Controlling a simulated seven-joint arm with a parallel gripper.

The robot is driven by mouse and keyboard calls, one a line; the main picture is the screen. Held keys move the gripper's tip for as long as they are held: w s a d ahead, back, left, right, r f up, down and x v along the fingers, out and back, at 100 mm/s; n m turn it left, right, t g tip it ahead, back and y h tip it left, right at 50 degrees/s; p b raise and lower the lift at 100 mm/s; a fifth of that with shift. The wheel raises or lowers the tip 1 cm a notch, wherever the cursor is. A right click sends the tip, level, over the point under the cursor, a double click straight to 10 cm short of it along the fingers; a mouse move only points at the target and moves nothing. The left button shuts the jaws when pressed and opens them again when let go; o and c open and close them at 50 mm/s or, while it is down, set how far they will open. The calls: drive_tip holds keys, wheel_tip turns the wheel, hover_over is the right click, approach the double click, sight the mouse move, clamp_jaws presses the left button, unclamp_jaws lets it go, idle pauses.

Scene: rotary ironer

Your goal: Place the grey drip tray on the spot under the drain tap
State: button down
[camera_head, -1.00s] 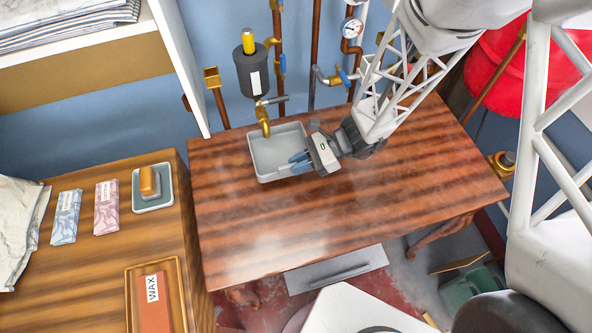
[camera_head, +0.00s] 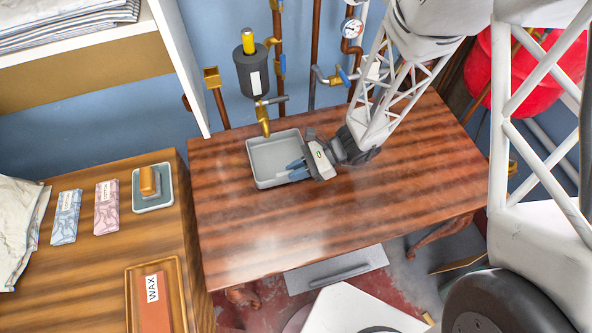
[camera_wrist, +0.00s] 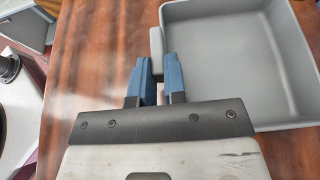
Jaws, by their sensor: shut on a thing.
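The grey drip tray (camera_head: 272,150) is a shallow rectangular pan on the striped wooden table, at its back left. It also fills the right of the wrist view (camera_wrist: 230,55). The brass drain tap (camera_head: 264,122) hangs at the tray's back edge in the head view; whether its spout is over the tray or just behind it, I cannot tell. My gripper (camera_head: 292,170) reaches in from the right. In the wrist view its blue fingers (camera_wrist: 159,75) are shut on the small tab at the tray's side. The spot under the tap is not visible.
A dark grey cylinder (camera_head: 254,72) and copper pipes stand behind the table near the tap. A side bench at left holds a soap dish (camera_head: 153,189) and a wax box (camera_head: 160,300). The table's front and right are clear.

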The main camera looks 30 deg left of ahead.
drive_tip(key=shift+f, duration=0.25)
drive_tip(key=c, duration=1.2)
unclamp_jaws()
drive_tip(key=shift+o, duration=0.2)
drive_tip(key=shift+r, duration=0.15)
drive_tip(key=v, duration=1.2)
